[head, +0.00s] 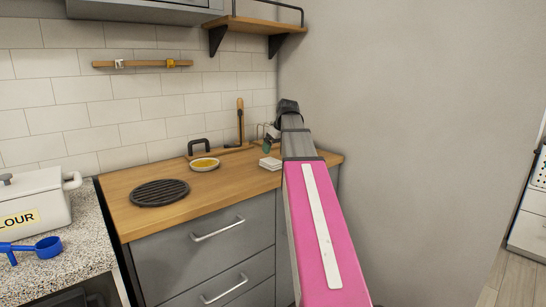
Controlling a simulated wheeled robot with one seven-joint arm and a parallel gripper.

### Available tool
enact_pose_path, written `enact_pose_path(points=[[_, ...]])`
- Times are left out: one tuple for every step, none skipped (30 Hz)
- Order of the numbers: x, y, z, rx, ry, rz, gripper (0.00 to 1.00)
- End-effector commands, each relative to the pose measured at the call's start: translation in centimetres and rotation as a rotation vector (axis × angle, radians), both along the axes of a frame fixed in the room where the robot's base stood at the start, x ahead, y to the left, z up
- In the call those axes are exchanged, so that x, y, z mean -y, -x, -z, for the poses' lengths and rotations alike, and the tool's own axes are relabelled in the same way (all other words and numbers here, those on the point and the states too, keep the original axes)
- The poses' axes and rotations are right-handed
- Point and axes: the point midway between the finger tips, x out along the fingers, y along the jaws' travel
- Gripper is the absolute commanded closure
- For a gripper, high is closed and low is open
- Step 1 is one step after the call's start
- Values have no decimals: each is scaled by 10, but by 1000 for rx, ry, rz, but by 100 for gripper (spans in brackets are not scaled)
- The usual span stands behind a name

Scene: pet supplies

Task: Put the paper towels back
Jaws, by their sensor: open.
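No paper towel roll can be made out. A small white square stack (270,163) lies on the wooden counter (222,180) near its right end; I cannot tell whether it is paper towels. My arm reaches out to the right part of the counter. My gripper (267,137) is small at its far end, above and behind the white stack, and it is open. A small teal thing by the fingers is too small to identify. My arm hides part of the counter's right end and the wall behind it.
A shallow dish with yellow contents (204,163), a black round trivet (160,192) and an upright wooden-handled tool (240,122) stand on the counter. A wooden shelf (254,23) hangs above. A flour bin (35,207) and blue scoop (45,247) are left. The counter's front is mostly free.

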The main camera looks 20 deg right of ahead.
Motion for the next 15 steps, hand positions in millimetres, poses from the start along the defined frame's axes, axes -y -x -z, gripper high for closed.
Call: enact_pose_path(points=[[1,3,-9,1,0,0,5],[2,5,-13,1,0,0,5],[3,7,-19,2,0,0,5],[3,8,-22,1,0,0,5],[4,9,-25,1,0,0,5],[4,11,-29,0,0,0,5],[5,12,-32,0,0,0,5],[5,13,-34,0,0,0,5],[5,14,-37,1,0,-1,5],[6,15,-38,1,0,-1,5],[6,15,-40,0,0,-1,5],[6,16,-41,0,0,-1,5],[6,16,-41,0,0,-1,5],[6,16,-42,0,0,-1,5],[6,16,-42,-1,0,0,5]])
